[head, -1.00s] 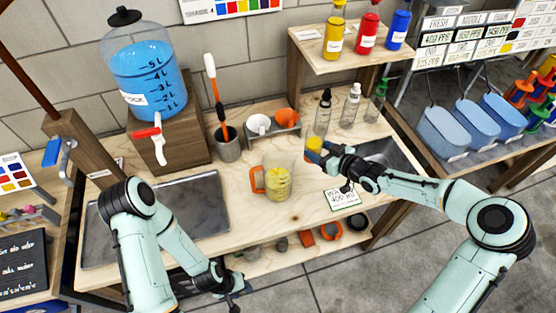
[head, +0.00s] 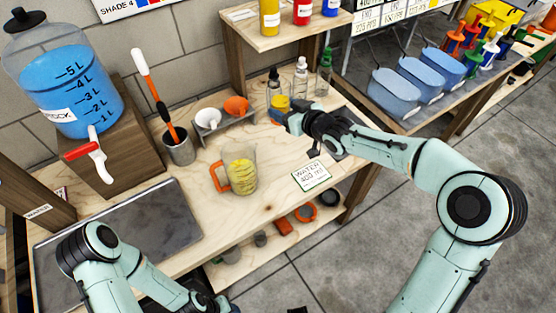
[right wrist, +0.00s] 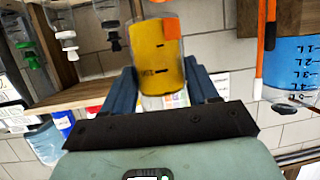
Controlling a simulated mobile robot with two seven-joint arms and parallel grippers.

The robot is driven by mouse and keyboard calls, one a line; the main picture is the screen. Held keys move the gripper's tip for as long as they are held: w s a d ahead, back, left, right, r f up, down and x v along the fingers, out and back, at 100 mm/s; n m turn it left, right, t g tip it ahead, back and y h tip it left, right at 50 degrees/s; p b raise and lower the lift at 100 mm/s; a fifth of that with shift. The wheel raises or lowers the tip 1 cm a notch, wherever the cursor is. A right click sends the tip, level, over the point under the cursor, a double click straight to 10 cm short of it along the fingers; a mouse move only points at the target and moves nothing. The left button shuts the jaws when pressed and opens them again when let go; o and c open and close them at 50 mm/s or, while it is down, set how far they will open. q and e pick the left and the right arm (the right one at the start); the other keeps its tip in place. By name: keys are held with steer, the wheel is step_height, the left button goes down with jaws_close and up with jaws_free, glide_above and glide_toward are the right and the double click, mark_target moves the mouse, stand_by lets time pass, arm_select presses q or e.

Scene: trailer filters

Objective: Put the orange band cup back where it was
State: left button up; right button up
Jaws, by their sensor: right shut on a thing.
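My right gripper (head: 284,116) is shut on a clear cup with yellow in it. The cup (head: 280,103) is in front of the dark-capped bottle at the back of the bench; whether it touches the bench is hard to tell. In the right wrist view the cup (right wrist: 160,58) sits between the fingers (right wrist: 163,92), with dark marks and an orange patch on its side. My left gripper (head: 215,303) is low at the bottom edge of the head view, and its fingers are unclear.
A jug with an orange handle (head: 240,170) stands mid-bench, beside the water card (head: 311,176). Clear bottles (head: 301,76) stand behind the right gripper. A holder with white and orange funnels (head: 225,125) is left of it. Orange and grey items (head: 304,212) lie on the lower shelf.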

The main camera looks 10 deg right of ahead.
steer(key=shift+d+r, duration=0.1)
step_height(320, 180, down, 7)
steer(key=b, duration=0.3)
steer(key=shift+h, duration=0.3)
steer(key=shift+w+f+b, duration=0.1)
steer(key=shift+f+b, duration=0.7)
steer(key=shift+f, duration=5.25)
arm_select(q)
step_height(320, 180, down, 6)
steer(key=s, duration=0.2)
steer(key=shift+s+r, duration=0.25)
arm_select(e)
steer(key=shift+f, duration=0.15)
arm_select(q)
steer(key=shift+s+f, duration=0.1)
steer(key=shift+f, duration=0.05)
arm_select(e)
steer(key=o, duration=1.3)
steer(key=shift+c, duration=0.2)
